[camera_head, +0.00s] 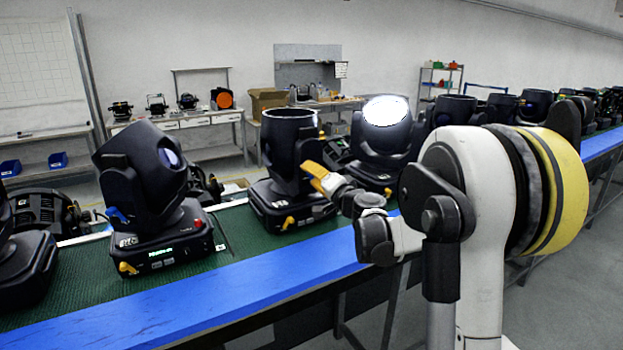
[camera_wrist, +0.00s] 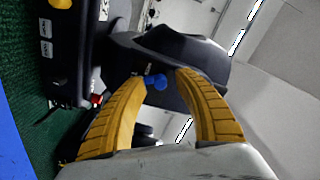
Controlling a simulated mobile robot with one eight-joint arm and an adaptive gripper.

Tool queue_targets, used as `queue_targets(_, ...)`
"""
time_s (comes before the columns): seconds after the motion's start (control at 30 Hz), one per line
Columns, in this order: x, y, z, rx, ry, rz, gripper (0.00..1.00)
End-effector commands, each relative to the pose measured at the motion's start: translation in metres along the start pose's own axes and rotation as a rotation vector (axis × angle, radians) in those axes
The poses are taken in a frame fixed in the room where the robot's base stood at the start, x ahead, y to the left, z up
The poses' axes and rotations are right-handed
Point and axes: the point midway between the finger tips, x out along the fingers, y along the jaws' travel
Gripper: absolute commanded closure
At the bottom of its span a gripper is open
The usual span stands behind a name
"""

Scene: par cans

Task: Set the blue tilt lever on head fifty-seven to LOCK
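My gripper (camera_wrist: 161,77) is open, with its two curved yellow fingers spread apart in the wrist view. A blue tilt lever (camera_wrist: 154,82) shows between the fingertips, against the black yoke of a moving head (camera_wrist: 175,48). No contact with the lever is visible, and I cannot read its position mark. In the head view my gripper (camera_head: 316,172) is at the right side of the middle moving head (camera_head: 289,137), whose blue lever is hidden there. I cannot read a head number, so I cannot tell which is fifty-seven.
A neighbouring head (camera_head: 146,172) with its own blue lever (camera_head: 118,215) and a lit green display stands to the left. Another head with a bright lens (camera_head: 386,111) stands behind my gripper. The heads sit on a green belt (camera_head: 222,262) with a blue front rail (camera_head: 200,299).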

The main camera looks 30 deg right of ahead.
Motion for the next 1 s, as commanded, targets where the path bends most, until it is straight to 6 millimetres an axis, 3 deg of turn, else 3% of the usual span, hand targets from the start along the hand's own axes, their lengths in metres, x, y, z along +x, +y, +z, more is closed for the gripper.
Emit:
queue_targets(0.27,0.0023,-0.0004,0.0,0.0,0.0,0.0,0.63)
queue_targets(0.3,0.0022,-0.0004,0.0,0.0,0.0,0.0,0.67)
queue_targets(0.4,0.0022,-0.0004,0.0001,0.0,0.0,0.0,0.98)
queue_targets(0.43,0.0021,-0.0004,0.0001,0.0,0.0,0.0,1.0)
queue_targets(1.0,0.002,-0.0008,-0.0035,0.094,0.0,0.0,1.0)
